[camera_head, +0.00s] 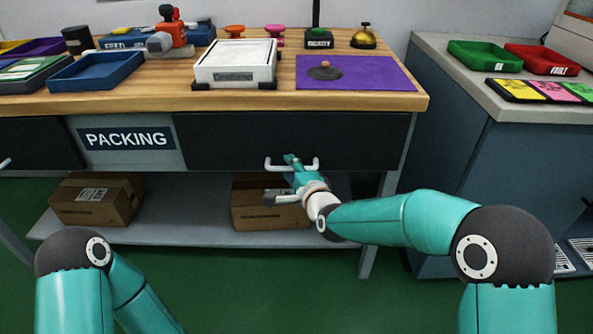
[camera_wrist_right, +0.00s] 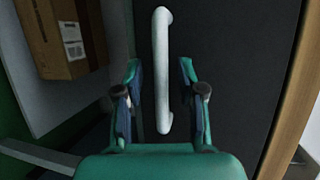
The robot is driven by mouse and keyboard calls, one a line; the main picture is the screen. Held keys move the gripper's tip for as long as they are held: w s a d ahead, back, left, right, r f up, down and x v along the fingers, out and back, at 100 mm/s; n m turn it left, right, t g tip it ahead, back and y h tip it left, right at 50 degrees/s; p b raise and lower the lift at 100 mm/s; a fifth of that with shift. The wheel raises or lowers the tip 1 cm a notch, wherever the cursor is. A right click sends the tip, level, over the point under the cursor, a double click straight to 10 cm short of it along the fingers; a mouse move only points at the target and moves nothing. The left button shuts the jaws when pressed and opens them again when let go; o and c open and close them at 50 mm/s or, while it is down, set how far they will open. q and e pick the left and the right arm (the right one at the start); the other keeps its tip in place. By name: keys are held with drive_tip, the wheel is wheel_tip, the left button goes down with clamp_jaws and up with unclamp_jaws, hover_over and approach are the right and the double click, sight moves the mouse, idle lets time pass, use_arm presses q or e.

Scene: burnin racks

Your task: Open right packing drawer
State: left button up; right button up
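The right packing drawer (camera_head: 225,140) has a dark front under the wooden tabletop, right of the PACKING sign. It looks closed, its front level with the table frame. Its white bar handle (camera_head: 310,165) is partly hidden by my right gripper (camera_head: 291,160). In the right wrist view the handle (camera_wrist_right: 162,60) runs up the picture between the two spread fingers of the right gripper (camera_wrist_right: 161,72). There are visible gaps on both sides, and the gripper is open. How deep the handle sits between the fingers is unclear. My left gripper is out of view.
Cardboard boxes (camera_head: 97,199) stand on the lower shelf (camera_head: 180,222). The tabletop holds a white tray (camera_head: 236,64), a purple mat (camera_head: 385,75) and a bell (camera_head: 363,37). A grey cabinet (camera_head: 470,170) stands to the right. Green floor is clear in front.

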drive_tip(key=shift+w+a, duration=0.1)
drive_tip(key=shift+w, duration=0.15)
clamp_jaws()
drive_tip(key=shift+f, duration=0.1)
